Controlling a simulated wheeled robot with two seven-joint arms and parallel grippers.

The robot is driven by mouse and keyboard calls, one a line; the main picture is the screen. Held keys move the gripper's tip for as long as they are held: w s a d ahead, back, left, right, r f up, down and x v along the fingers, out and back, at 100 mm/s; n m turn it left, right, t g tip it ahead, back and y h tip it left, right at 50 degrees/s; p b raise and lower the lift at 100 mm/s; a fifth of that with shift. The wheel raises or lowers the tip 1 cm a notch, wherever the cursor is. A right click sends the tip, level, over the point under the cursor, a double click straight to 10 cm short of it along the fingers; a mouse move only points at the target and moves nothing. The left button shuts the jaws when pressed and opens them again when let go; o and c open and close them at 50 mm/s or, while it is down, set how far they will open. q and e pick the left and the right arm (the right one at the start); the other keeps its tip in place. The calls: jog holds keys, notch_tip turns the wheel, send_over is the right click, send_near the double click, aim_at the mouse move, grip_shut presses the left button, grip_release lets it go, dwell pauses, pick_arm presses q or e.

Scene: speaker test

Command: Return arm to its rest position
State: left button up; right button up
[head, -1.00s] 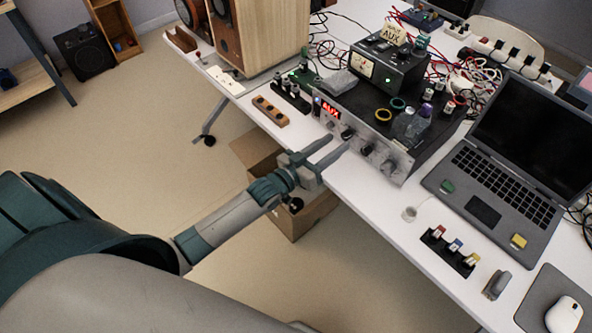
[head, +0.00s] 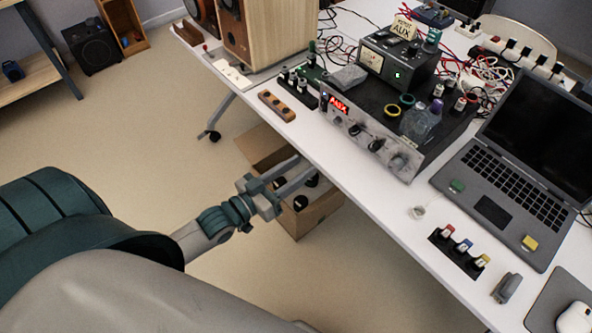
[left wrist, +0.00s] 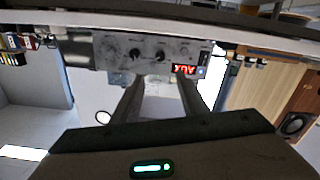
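My left gripper (head: 288,178) is in front of the table's near edge, over a cardboard box on the floor. Its two fingers are apart with nothing between them. In the left wrist view the open fingers (left wrist: 158,98) point toward the front panel of the amplifier (left wrist: 150,52), apart from it. In the head view the amplifier (head: 372,138) stands on the table with a red AUX display. My right gripper is not in view.
The white table (head: 345,176) holds a laptop (head: 485,205), a wooden speaker (head: 268,38), a connector strip (head: 458,250) and a mouse (head: 574,318). The open cardboard box (head: 318,212) stands below the gripper. Floor (head: 140,130) to the left is clear.

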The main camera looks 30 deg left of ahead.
pick_arm(q)
jog(key=shift+s, duration=0.15)
dwell(0.4)
jog(key=s+f+g+y, duration=0.2)
jog(key=s+f, duration=0.1)
jog(key=f, duration=1.1)
jog(key=s+f+g+y, duration=0.2)
jog(key=s+f+g, duration=0.1)
jog(key=f, duration=1.1)
jog(key=s+d+f+g, duration=0.2)
jog(key=s+d+f, duration=0.2)
jog(key=s+f, duration=0.3)
jog(key=s+d+f+m+g, duration=0.1)
jog(key=s+d+f+g, duration=0.2)
jog(key=s+f, duration=0.5)
notch_tip(320, 180, down, 4)
jog(key=shift+s+d+r, duration=0.15)
jog(key=shift+s+d, duration=0.05)
jog(key=shift+d, duration=0.6)
